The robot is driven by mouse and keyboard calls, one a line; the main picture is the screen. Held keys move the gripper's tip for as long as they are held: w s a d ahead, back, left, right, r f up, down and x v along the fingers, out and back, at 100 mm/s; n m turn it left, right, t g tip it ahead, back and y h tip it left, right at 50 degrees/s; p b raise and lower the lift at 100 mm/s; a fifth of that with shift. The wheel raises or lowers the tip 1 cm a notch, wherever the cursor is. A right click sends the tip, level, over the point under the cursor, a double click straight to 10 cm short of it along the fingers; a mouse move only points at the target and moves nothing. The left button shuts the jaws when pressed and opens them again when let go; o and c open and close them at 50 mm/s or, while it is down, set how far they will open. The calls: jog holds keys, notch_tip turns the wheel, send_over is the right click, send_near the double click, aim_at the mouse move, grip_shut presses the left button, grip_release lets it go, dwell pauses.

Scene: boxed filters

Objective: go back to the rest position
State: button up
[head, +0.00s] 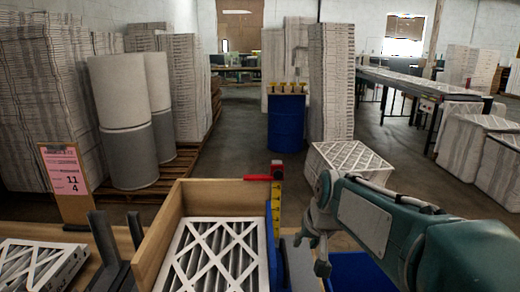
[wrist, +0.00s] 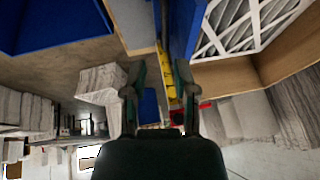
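My gripper (head: 312,250) hangs at the end of my teal and grey arm, right of the wooden box (head: 167,225) in the head view. In the wrist view my gripper (wrist: 158,68) has its two fingers apart, with nothing held between them. A white-framed pleated filter (head: 213,258) lies in the wooden box; it also shows at the upper right of the wrist view (wrist: 245,25). The gripper is apart from the box and the filter.
A red and yellow measuring tool (head: 276,200) stands at the box's right side. A blue bin (head: 360,272) sits below my arm. Another filter (head: 38,265) lies at left, near dark upright prongs (head: 103,242) and a pink sign (head: 63,170). A blue drum (head: 286,122) and filter stacks stand behind.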

jog(key=s+d+f+h, duration=0.1)
jog(key=s+d, duration=0.1)
jog(key=s, duration=0.8)
jog(key=s+d+f+t, duration=0.1)
jog(key=s+d, duration=0.1)
jog(key=s, duration=0.9)
jog(key=shift+s+d+h, duration=0.2)
jog(key=shift+h, duration=0.2)
jog(key=shift+s, duration=0.1)
